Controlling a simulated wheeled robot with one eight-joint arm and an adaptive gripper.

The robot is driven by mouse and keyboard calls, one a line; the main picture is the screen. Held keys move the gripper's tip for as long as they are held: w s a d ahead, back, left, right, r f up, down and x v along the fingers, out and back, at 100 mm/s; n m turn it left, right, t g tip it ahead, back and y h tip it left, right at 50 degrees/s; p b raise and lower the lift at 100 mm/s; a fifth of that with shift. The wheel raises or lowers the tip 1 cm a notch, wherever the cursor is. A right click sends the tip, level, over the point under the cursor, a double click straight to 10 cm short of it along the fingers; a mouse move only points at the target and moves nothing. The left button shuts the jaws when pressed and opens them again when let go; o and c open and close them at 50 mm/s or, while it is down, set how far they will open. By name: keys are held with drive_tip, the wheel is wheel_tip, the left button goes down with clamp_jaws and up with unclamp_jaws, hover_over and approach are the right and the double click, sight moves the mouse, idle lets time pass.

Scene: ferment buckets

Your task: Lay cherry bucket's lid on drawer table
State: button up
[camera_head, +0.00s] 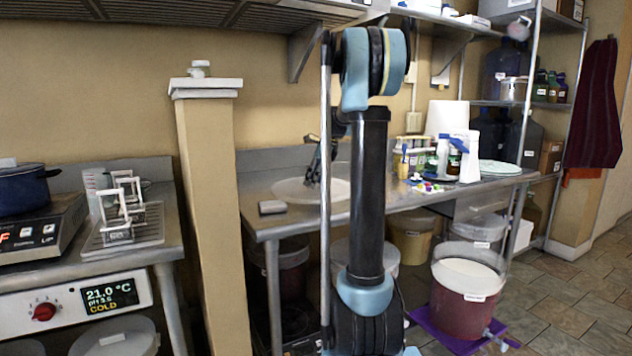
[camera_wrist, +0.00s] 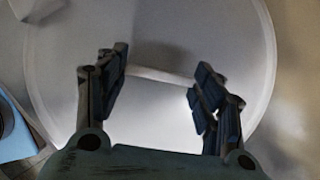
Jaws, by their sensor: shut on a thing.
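A large round white lid (camera_wrist: 160,120) fills much of the wrist view. My gripper (camera_wrist: 160,75) has a finger at each end of its pale handle bar (camera_wrist: 155,74) and is shut on it. In the head view my gripper (camera_head: 317,172) is partly behind my arm, over the white lid (camera_head: 290,189). The lid looks level, at or just above the steel drawer table (camera_head: 265,222); I cannot tell whether it touches.
A small grey block (camera_head: 272,207) lies at the table's front left. Bottles (camera_head: 443,155), small colored items and a pale green round thing (camera_head: 500,168) crowd its right part. A beige pillar (camera_head: 210,200) stands left. Several lidded buckets (camera_head: 412,237) stand underneath.

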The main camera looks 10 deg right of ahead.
drive_tip(key=shift+f, duration=0.4)
drive_tip(key=o, duration=1.2)
drive_tip(key=shift+o, duration=0.2)
